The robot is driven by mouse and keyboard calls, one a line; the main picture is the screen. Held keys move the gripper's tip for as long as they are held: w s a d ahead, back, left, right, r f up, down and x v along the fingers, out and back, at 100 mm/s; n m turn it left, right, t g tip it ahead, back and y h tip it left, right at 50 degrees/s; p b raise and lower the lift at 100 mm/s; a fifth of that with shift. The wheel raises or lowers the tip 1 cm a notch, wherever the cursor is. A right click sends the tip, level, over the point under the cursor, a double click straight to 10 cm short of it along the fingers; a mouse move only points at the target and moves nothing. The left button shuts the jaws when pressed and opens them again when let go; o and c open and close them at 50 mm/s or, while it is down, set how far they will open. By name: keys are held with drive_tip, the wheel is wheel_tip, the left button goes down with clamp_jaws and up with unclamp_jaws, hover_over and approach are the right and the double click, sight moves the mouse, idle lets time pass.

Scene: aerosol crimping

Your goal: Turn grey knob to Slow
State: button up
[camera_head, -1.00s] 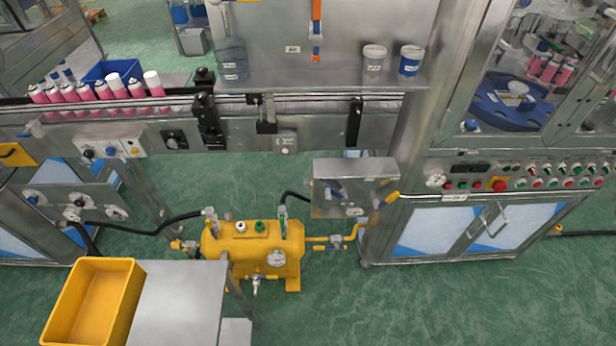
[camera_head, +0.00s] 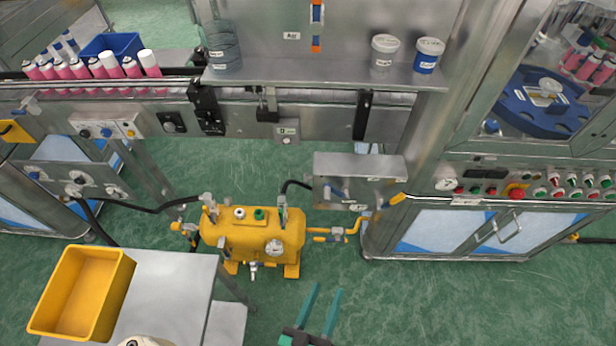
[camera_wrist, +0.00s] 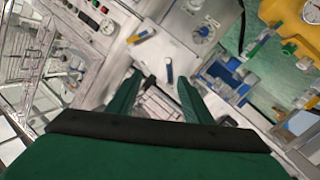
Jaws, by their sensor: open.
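No label reading Slow is legible, and I cannot tell for certain which knob is the grey one. A dark round knob (camera_head: 170,122) sits on a small plate on the conveyor's front. Left of it, a pale control box (camera_head: 106,127) carries a dark knob and a blue knob. My gripper (camera_head: 327,291) is at the bottom of the head view, open and empty, its green fingers pointing up, well apart from these knobs. In the wrist view the open fingers (camera_wrist: 160,82) are in front of a metal box with a blue lever (camera_wrist: 169,70).
A yellow tank (camera_head: 262,238) with hoses stands under the conveyor. A metal box (camera_head: 360,167) is right of it. A yellow bin (camera_head: 84,292) rests on a table (camera_head: 172,285) at lower left. The cabinet (camera_head: 450,230) is at right. Green floor at lower right is clear.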

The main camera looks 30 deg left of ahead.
drive_tip(key=w+a+f+n+t+y, duration=0.1)
drive_tip(key=w+a+f+n+y, duration=0.2)
drive_tip(key=w+a+n, duration=0.45)
drive_tip(key=n+y, duration=0.4)
drive_tip(key=n, duration=0.5)
approach(307, 178)
drive_tip(key=x, duration=0.3)
drive_tip(key=f+x, duration=0.1)
drive_tip(key=x, duration=0.6)
drive_tip(key=shift+w+a+f, duration=0.25)
drive_tip(key=shift+w, duration=0.25)
drive_tip(key=shift+c, duration=0.4)
drive_tip(key=c, duration=1)
